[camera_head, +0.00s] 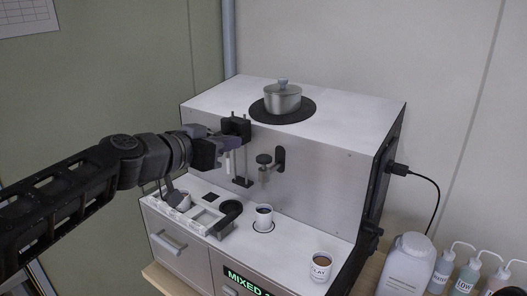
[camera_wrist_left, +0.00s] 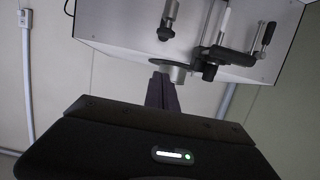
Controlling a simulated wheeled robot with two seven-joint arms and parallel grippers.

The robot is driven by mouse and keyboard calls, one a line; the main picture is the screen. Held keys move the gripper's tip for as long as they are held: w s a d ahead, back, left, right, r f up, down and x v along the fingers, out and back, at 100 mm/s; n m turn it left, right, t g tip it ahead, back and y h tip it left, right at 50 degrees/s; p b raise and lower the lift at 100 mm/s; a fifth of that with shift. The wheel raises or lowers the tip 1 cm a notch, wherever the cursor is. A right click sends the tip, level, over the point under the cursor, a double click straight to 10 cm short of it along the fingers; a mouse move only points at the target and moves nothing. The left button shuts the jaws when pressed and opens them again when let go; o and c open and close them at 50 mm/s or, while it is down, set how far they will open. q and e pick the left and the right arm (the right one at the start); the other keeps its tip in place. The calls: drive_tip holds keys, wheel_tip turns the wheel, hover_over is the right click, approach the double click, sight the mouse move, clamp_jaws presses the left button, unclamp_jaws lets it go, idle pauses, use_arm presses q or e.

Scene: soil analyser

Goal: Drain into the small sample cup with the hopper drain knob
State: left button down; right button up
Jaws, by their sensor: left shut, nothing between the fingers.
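My left gripper (camera_head: 234,143) reaches in from the left to the front face of the grey analyser (camera_head: 335,165). Its fingers are shut and empty beside a black bracket with vertical rods (camera_head: 238,126). They also show shut in the left wrist view (camera_wrist_left: 163,92). A labelled cup (camera_head: 320,268) stands further right. I cannot tell which is the sample cup. My right gripper is out of view.
A lidded metal pot (camera_head: 283,98) sits on a black disc on the machine's top. A white tray-like frame (camera_head: 207,217) lies on the ledge at left. A white jug (camera_head: 408,265) and wash bottles (camera_head: 468,276) stand at right. A black cable (camera_head: 433,195) hangs from the machine's side.

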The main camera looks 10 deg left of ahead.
use_arm(q)
drive_tip(key=shift+w+d, duration=0.15)
drive_tip(key=shift+w, duration=0.05)
drive_tip(key=shift+w, duration=0.1)
drive_tip(key=p, duration=0.3)
hover_over(264, 160)
drive_tip(key=a, duration=0.1)
wheel_tip(264, 160, down, 3)
drive_tip(key=shift+s+a+f, duration=0.1)
drive_tip(key=shift+s+f, duration=0.15)
drive_tip(key=shift+f, duration=0.65)
drive_tip(key=shift+s+a+f, duration=0.1)
drive_tip(key=shift+s+f, duration=0.1)
drive_tip(key=shift+f, duration=0.7)
